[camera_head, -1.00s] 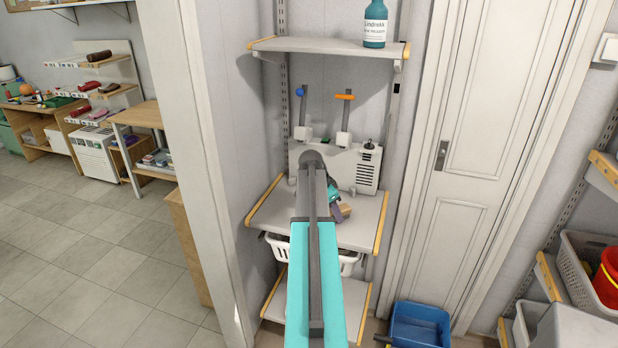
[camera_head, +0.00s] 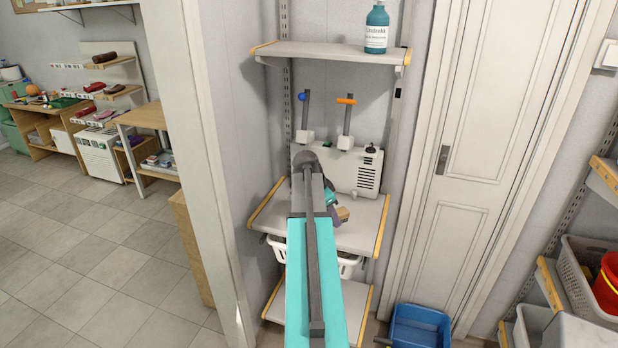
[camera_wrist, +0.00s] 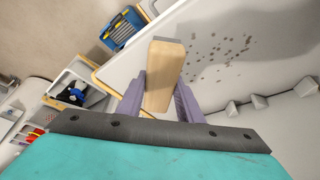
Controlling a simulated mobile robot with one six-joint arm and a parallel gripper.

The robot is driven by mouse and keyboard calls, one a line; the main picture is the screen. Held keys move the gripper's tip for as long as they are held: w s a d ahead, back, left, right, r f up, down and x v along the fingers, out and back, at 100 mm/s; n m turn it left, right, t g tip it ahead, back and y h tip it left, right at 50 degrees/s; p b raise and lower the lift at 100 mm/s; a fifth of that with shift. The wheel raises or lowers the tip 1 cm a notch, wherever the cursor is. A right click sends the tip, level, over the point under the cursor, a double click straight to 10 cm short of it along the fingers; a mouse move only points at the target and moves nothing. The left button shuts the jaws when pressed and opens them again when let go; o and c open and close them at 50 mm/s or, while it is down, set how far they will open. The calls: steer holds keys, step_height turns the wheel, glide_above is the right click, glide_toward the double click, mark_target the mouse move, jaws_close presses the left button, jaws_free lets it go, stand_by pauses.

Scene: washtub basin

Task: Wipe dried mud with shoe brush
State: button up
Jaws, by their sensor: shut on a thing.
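My gripper (camera_wrist: 161,88) is shut on the shoe brush (camera_wrist: 165,72), a pale wooden block held between its two purple fingers. In the head view the brush (camera_head: 342,214) shows as a small tan end above the middle shelf; my arm hides much around it. Its bristles are hidden. Dried mud (camera_wrist: 215,52) shows in the wrist view as scattered dark spots on a light grey surface, just right of the brush. I cannot tell whether the brush touches that surface. The mud is not discernible in the head view.
The shelf (camera_head: 365,236) has wooden side edges. A white unit (camera_head: 355,172) stands at its back, with two knobbed posts above. A teal bottle (camera_head: 376,30) stands on the upper shelf. A white basket (camera_head: 350,262) is below; a blue bin (camera_head: 418,326) is on the floor.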

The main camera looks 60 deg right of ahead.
steer(key=shift+r+p, duration=0.85)
steer(key=shift+r, duration=1.15)
steer(key=shift+w, duration=0.1)
steer(key=shift+w+a, duration=0.2)
steer(key=shift+w, duration=0.05)
steer(key=w+a+r+n+t+b, duration=0.2)
steer(key=w+a+n, duration=0.4)
steer(key=w+a, duration=0.65)
steer(key=w+a+r+n+t+b, duration=0.1)
steer(key=w+a+n+t, duration=0.35)
steer(key=w+a, duration=0.8)
steer(key=w+a+r+n+y, duration=0.1)
steer(key=a+n, duration=0.3)
steer(key=a, duration=0.7)
steer(key=w+a+r+n+y+b, duration=0.1)
steer(key=a+n, duration=0.3)
steer(key=a, duration=0.8)
steer(key=w+a+r+n+y+b, duration=0.1)
steer(key=a+n, duration=0.4)
steer(key=a, duration=0.6)
steer(key=w+r, duration=0.1)
steer(key=w, duration=0.1)
steer(key=shift+w+a+y, duration=0.25)
steer(key=shift+w+y, duration=0.05)
steer(key=shift+y, duration=0.1)
